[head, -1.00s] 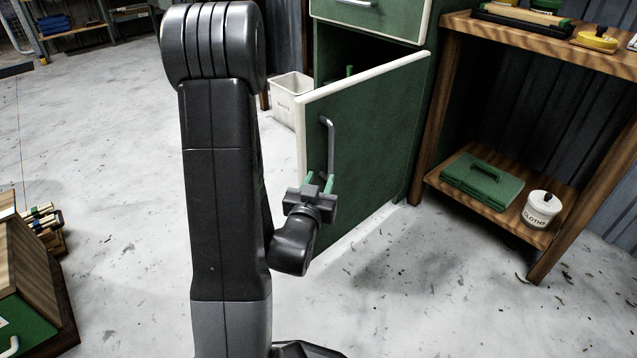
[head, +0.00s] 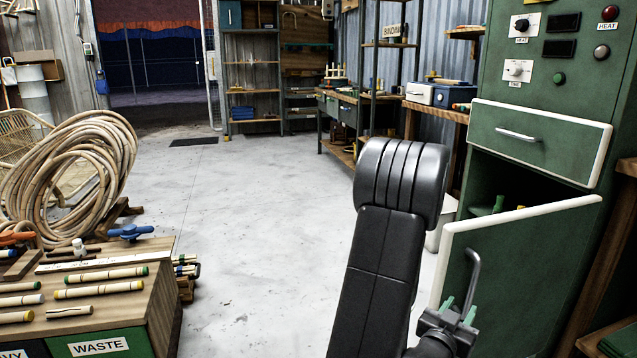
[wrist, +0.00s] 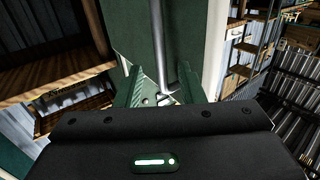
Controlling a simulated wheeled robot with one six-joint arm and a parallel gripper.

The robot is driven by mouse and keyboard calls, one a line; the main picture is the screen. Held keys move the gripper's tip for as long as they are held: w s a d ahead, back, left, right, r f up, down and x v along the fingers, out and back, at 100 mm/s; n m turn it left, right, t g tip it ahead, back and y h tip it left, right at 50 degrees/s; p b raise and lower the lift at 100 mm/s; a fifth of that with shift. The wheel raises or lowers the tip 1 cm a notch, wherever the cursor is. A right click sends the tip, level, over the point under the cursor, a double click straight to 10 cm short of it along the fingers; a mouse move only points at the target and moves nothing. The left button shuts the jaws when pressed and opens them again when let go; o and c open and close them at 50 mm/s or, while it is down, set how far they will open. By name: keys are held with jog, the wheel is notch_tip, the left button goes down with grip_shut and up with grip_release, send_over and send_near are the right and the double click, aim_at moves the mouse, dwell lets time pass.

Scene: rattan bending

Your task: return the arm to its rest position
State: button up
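My gripper (head: 459,309) is at the lower end of the bar handle (head: 474,272) on the green cabinet door (head: 535,270). Its two green fingers stand apart. In the wrist view the fingers of my gripper (wrist: 160,92) are spread, with the grey handle (wrist: 158,40) seen between them. I cannot tell whether a finger touches the handle. The white-edged door stands open, and its lower part is cut off by the picture edge. My dark arm stands in front of the floor, left of the door.
The green cabinet (head: 545,90) has a closed drawer (head: 540,140) above the door. A wooden bench with rods (head: 100,281) and a WASTE bin (head: 98,345) is at left, before coiled rattan (head: 80,175). The middle floor (head: 260,220) is clear.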

aim_at(469, 289)
jog(key=b+x, duration=0.1)
jog(key=x, duration=0.8)
jog(key=shift+w+d, duration=0.15)
jog(key=shift+w, duration=0.15)
